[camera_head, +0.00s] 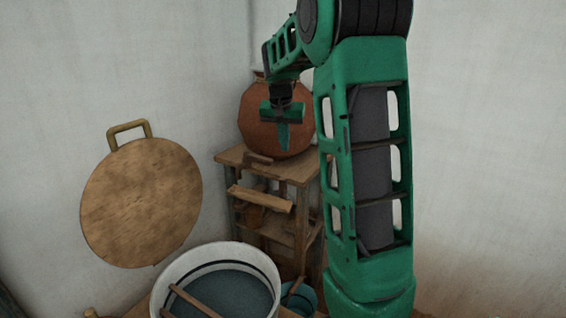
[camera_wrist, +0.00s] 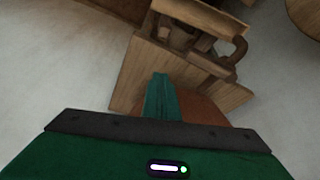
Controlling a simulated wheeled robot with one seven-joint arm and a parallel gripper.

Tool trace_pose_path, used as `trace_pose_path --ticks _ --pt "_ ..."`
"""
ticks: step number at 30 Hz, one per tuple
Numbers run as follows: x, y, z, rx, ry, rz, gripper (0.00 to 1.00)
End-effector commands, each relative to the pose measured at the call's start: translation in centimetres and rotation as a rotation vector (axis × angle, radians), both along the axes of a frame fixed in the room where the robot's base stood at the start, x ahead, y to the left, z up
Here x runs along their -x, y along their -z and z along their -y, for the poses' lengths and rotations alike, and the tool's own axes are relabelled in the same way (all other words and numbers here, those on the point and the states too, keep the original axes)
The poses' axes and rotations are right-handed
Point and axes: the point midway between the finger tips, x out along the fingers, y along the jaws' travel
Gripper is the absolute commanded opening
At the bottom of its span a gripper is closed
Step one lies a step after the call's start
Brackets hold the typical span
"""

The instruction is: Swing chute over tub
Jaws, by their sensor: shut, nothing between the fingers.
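The chute (camera_head: 260,198), a pale wooden trough, sticks out at the front of the wooden stand (camera_head: 232,156), below its top. In the wrist view the chute (camera_wrist: 205,17) is at the top edge. The tub (camera_head: 172,272), white-rimmed and round with grey-blue liquid inside, stands lower, in front and to the left; the chute's visible length is beside it, not above it. My gripper (camera_head: 283,140) is shut and empty, pointing down in front of the clay pot, above the stand and apart from the chute. Its closed fingers also show in the wrist view (camera_wrist: 161,98).
A round wooden board (camera_head: 140,205) with a handle is at the left wall. A teal bucket (camera_head: 300,297) is right of the tub. Sticks cross the tub.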

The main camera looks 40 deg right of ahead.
Motion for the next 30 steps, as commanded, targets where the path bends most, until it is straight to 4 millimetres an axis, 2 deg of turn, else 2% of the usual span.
trace_pose_path --ticks 18,24,30 --pt "-1.9 9.3 2.7 -0.001 0.002 -0.003 0.0" --pt "-0.3 9.5 0.6 -0.001 0.0 0.0 0.0" --pt "0.4 9.7 -0.3 -0.001 0.002 -0.001 0.0"
